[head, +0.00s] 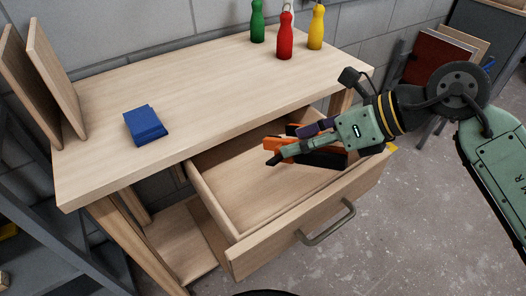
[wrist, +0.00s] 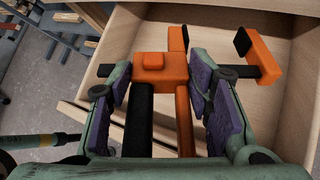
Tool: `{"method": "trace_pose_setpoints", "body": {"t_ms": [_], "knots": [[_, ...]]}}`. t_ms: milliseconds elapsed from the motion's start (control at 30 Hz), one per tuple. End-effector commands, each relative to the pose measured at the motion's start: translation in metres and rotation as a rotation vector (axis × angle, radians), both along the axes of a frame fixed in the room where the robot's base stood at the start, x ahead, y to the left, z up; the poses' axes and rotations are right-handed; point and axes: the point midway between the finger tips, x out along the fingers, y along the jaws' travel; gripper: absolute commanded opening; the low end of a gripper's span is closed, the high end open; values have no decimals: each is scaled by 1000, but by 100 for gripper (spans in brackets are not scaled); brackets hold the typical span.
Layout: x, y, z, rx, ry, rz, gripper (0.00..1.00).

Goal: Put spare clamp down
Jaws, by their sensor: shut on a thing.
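My gripper (head: 287,145) is above the open drawer (head: 238,192), near its right half. Its purple-padded fingers are shut on the orange and black clamp (head: 325,157). In the wrist view the clamp's orange block (wrist: 163,68) sits between the fingers, with a black handle and orange bars running back toward my palm. I cannot tell whether all these orange parts belong to one clamp. The gripper hides part of the clamp and of the drawer floor. The drawer's front left floor looks bare.
The wooden bench top (head: 195,90) bears a blue block (head: 145,125) at the left and green, red (head: 285,38) and yellow bottles at the back. Wooden boards (head: 42,85) stand at its left end. The middle of the bench top is clear. The drawer has a metal handle (head: 327,225).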

Motion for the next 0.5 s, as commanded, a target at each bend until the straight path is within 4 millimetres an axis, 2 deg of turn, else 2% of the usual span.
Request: {"method": "trace_pose_setpoints", "body": {"t_ms": [233,333,500], "knots": [[0,0,-52,3,0,-1,4],[6,19,-48,-2,-2,6,4],[13,36,-50,0,-3,2,4]]}}
